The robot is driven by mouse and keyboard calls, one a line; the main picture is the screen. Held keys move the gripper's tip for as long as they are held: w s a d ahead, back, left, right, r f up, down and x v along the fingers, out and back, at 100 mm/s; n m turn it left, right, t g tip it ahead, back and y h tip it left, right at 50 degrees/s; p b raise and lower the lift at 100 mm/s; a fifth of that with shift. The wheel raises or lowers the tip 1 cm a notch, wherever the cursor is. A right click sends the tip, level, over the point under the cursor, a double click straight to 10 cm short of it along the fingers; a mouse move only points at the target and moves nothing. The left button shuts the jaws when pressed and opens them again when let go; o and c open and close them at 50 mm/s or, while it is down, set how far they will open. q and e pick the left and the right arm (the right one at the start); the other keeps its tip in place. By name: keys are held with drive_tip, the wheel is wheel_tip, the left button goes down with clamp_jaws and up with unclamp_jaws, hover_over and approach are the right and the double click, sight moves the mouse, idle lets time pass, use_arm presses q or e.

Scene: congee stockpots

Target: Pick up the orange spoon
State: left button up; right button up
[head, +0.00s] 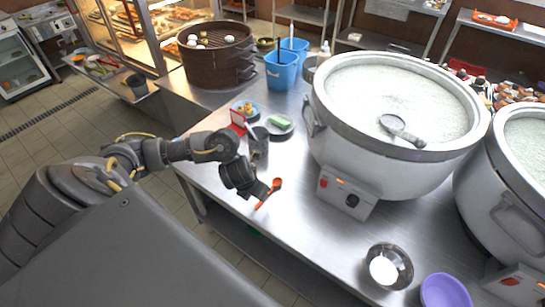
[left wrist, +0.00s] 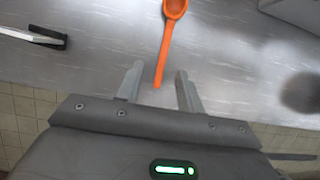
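The orange spoon (head: 269,191) lies on the steel table near its front edge in the head view. In the left wrist view the orange spoon (left wrist: 167,45) has its bowl at the top and its handle pointing down between my fingers. My left gripper (left wrist: 158,88) is open, with one finger on each side of the handle's end and a gap on both sides. In the head view my left gripper (head: 258,192) is just beside the spoon, low over the table. My right gripper is not in view.
A large white stockpot (head: 330,130) of congee stands right of the spoon, its control box (head: 346,193) close by. A grey cup (head: 258,140) and a plate (head: 280,125) are behind. A metal bowl (head: 389,266) and a purple bowl (head: 444,291) stand front right. Bare table lies between.

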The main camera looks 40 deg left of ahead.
use_arm(q)
drive_tip(key=shift+d+b+x, duration=0.2)
drive_tip(key=shift+b+x, duration=0.25)
drive_tip(key=shift+x, duration=2.2)
drive_tip(key=shift+w+r, duration=0.1)
drive_tip(key=shift+c, duration=0.5)
clamp_jaws()
